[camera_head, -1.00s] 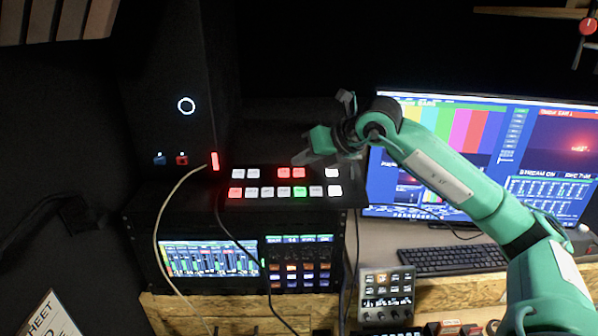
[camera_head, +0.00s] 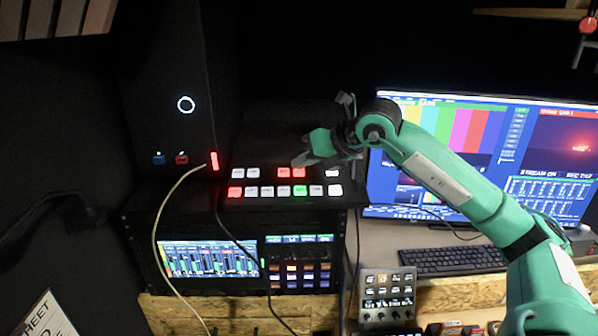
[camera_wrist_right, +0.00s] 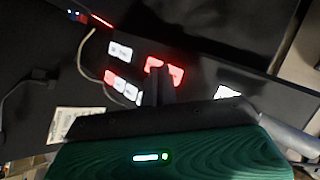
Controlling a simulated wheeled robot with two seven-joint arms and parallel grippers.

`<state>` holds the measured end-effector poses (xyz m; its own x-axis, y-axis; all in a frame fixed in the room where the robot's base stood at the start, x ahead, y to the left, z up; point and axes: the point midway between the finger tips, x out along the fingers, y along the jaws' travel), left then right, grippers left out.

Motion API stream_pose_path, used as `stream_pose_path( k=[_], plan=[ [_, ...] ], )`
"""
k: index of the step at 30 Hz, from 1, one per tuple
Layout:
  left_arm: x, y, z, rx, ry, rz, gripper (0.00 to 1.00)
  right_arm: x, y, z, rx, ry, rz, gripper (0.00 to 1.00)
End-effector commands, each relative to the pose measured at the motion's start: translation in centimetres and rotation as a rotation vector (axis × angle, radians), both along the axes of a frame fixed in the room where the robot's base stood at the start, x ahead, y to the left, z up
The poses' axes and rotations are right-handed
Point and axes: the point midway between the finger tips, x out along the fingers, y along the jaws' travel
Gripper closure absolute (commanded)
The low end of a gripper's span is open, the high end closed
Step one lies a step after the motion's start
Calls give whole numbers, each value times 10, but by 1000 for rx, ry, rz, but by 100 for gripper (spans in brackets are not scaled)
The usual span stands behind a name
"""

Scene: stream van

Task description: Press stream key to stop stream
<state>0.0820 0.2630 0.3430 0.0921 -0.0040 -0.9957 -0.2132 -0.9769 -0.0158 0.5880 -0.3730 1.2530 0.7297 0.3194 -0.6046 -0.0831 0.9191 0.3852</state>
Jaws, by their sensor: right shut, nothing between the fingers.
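A black switcher panel (camera_head: 262,203) carries two rows of lit keys. In its upper row two keys glow red, a left one (camera_head: 283,173) and a right one (camera_head: 298,172). I cannot read which is the stream key. My right gripper (camera_head: 301,163) is shut and empty, its tips just over the red pair and partly covering the right one. In the right wrist view the gripper's dark fingers (camera_wrist_right: 162,88) reach toward the red keys; contact cannot be told. The monitor (camera_head: 545,170) reads STREAM ON. My left gripper is not in view.
A black tower (camera_head: 180,60) with a white ring light stands left of the panel. A pale cable (camera_head: 163,215) hangs in front at the left. A rack unit with screens (camera_head: 210,258) sits below. A keyboard (camera_head: 455,260) and small control pad (camera_head: 388,293) lie at right.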

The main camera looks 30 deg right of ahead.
Motion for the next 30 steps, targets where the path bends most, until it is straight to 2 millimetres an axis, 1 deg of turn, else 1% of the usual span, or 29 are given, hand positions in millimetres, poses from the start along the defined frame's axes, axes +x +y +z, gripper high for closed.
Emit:
stream_pose_path(
  k=[21, 30],
  plan=[
    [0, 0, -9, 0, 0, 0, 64, 2, -1, -9, 0, 0, 0, 100],
    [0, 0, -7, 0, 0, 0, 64, 2, -1, -8, 0, 1, 0, 100]
  ],
)
